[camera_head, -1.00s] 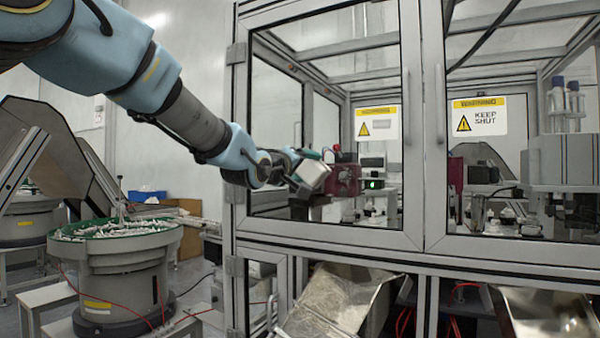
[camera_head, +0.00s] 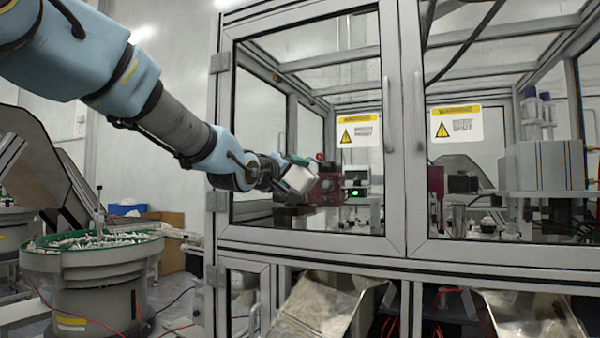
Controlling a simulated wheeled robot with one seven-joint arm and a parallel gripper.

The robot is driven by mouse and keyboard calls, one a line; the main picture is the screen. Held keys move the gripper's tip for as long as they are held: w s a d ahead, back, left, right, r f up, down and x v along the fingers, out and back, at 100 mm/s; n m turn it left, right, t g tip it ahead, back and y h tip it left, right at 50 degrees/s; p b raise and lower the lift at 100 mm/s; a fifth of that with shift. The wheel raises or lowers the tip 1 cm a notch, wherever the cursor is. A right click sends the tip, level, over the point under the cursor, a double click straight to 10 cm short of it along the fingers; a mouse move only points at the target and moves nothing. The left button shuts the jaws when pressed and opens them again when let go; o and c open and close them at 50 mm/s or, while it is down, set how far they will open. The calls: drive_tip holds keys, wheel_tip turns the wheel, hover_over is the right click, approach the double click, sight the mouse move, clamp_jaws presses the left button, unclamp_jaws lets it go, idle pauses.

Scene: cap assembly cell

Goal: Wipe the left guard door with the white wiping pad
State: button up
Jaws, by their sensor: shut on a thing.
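The left guard door (camera_head: 393,246) is a clear panel in a grey metal frame, shut, with a yellow-topped warning label behind or on its pane. My arm comes in from the upper left. My gripper (camera_head: 290,178) is in front of the left half of this door's pane. It is shut on the white wiping pad (camera_head: 300,179), a small pale block tilted at the arm's end. The pad is close to the pane, but I cannot tell whether it touches. The fingers are small and partly hidden by the wrist and pad.
The right guard door (camera_head: 500,252) stands beside the left one, with machinery behind it. A round feeder bowl with a green rim (camera_head: 160,236) stands at the lower left. Metal chutes (camera_head: 318,306) sit below the doors. A blue box (camera_head: 125,209) is at the back left.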

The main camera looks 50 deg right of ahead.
drive_tip(key=shift+w+a+p, duration=0.2)
drive_tip(key=shift+w+p, duration=0.3)
drive_tip(key=shift+w, duration=0.25)
drive_tip(key=shift+w+a+p, duration=0.25)
drive_tip(key=shift+w+p, duration=0.25)
drive_tip(key=shift+w, duration=0.3)
drive_tip(key=shift+w+a+p, duration=0.2)
drive_tip(key=shift+w+p, duration=0.3)
drive_tip(key=shift+w, duration=0.25)
drive_tip(key=w+p, duration=0.2)
drive_tip(key=w, duration=0.1)
drive_tip(key=shift+w+a+p, duration=0.2)
drive_tip(key=shift+a+p, duration=0.1)
drive_tip(key=shift+a, duration=0.1)
drive_tip(key=shift+a, duration=0.1)
drive_tip(key=shift+v, duration=2.8)
drive_tip(key=shift+s+a, duration=0.1)
drive_tip(key=shift+a, duration=0.05)
drive_tip(key=shift+p+v, duration=0.45)
drive_tip(key=shift+v, duration=0.9)
